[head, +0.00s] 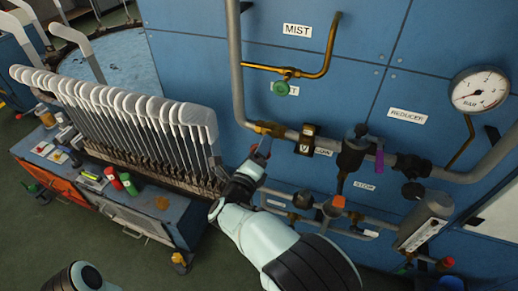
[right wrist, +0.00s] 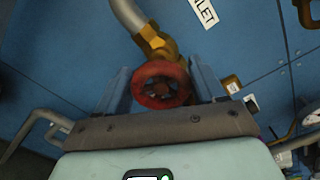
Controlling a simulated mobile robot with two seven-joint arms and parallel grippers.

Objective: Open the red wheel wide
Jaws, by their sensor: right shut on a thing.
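The red wheel (right wrist: 160,84) shows in the right wrist view, on a brass valve (right wrist: 155,42) at the end of a grey pipe. My right gripper (right wrist: 161,80) is shut on it, with one blue-grey finger at each side of the rim. In the head view, my right gripper (head: 263,147) is just below the brass valve (head: 269,129) on the blue panel, and the gripper mostly hides the wheel. How far the wheel is turned cannot be told. My left gripper is out of view; only a piece of my left arm shows at the bottom edge.
A green wheel (head: 281,88) sits above under the MIST label. Right of my gripper are pipes, a purple lever (head: 379,159) and a pressure gauge (head: 480,90). A rack of white sock boards (head: 125,105) stands close at left, behind a cart (head: 178,210).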

